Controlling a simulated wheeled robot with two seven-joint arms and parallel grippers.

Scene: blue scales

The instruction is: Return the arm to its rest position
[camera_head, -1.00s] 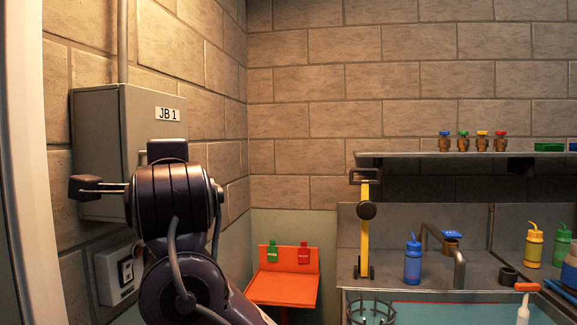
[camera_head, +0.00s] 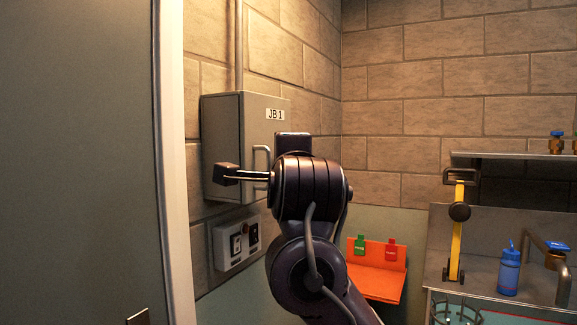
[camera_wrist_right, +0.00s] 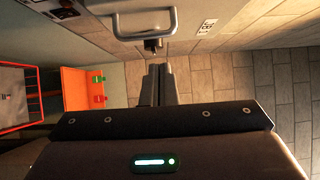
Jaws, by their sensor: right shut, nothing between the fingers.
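My right arm (camera_head: 310,235), dark purple with a grey cable, rises from the bottom of the head view in front of the grey wall box. Its fingers are hard to make out there. In the right wrist view my right gripper (camera_wrist_right: 158,75) is shut and empty, its fingers together and pointing up the picture toward the box. The box handle (camera_wrist_right: 145,22) shows beyond the fingertips, with a visible gap. In the head view the grey box (camera_head: 222,145) labelled JB 1 looks shut. My left gripper is not in view.
A grey panel (camera_head: 80,160) fills the left side. A switch plate (camera_head: 236,242) is below the box. An orange holder (camera_head: 375,282) with green and red tags stands right of my arm. Farther right are a yellow stand (camera_head: 457,230), a blue bottle (camera_head: 509,270) and a shelf.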

